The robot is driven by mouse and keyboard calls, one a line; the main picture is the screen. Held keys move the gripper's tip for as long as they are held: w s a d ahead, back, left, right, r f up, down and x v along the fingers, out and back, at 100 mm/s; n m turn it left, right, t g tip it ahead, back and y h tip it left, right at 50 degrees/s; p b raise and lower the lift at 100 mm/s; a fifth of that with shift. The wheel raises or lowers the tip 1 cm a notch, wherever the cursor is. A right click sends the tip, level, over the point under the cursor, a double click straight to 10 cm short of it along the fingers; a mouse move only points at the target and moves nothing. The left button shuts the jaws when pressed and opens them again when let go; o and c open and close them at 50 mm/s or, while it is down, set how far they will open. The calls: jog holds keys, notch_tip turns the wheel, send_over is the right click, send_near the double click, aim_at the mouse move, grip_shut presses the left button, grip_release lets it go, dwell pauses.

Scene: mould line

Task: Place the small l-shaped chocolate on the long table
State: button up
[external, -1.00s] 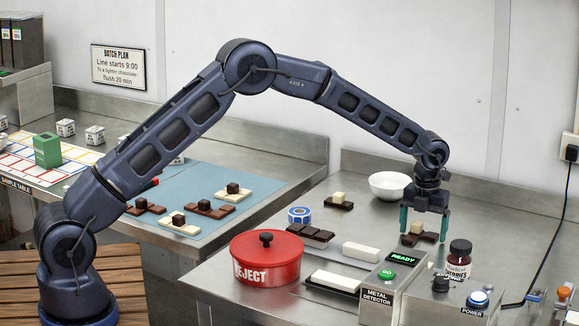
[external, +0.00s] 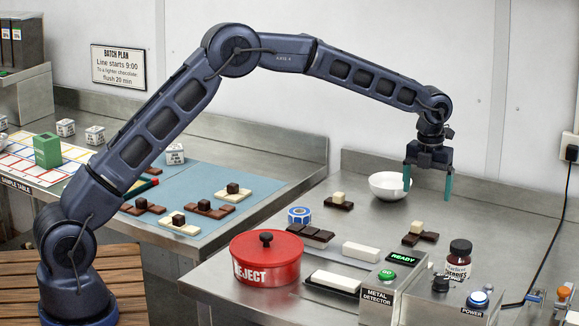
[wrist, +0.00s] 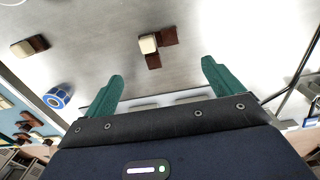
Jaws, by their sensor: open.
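A small L-shaped dark chocolate (external: 430,237) with a cream cube on its corner lies on the right-hand steel table (external: 395,268). The chocolate also shows near the top middle of the wrist view (wrist: 169,37). My gripper (external: 427,193) is open and empty, raised above and behind the piece, apart from it. Its two green fingers show in the wrist view (wrist: 161,72), with the chocolate beyond them. Other chocolates with dark cubes on top lie on the blue mat (external: 255,178) of the left-hand table (external: 115,100).
A straight dark bar with a cream cube (external: 339,204), a white bowl (external: 389,186), a blue tape roll (external: 299,215) and a red reject pot (external: 266,260) stand on the right-hand table. The metal detector (external: 376,297) and a dark jar (external: 459,260) are near its front.

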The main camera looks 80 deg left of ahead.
jog(key=s+d+r+n+t, duration=0.1)
jog(key=s+d+r+n, duration=0.25)
jog(key=s+r, duration=0.5)
jog(key=s+d+r+n, duration=0.2)
jog(key=s+r+n, duration=0.4)
jog(key=s, duration=0.4)
jog(key=s+d+r+n+t, duration=0.1)
jog(key=s+d+r+n, duration=0.2)
jog(key=s+r, duration=0.55)
jog(key=s+d+r+n+t, duration=0.1)
jog(key=s+n, duration=0.6)
jog(key=s, duration=1.3)
jog(key=s+f+n, duration=0.3)
jog(key=s, duration=0.5)
jog(key=s+f+n+t, duration=0.1)
jog(key=s+f+n, duration=0.2)
jog(key=s, duration=0.5)
jog(key=shift+s+d+f+n+t, duration=0.2)
jog(key=shift+d+n+t, duration=0.15)
jog(key=shift+n, duration=0.4)
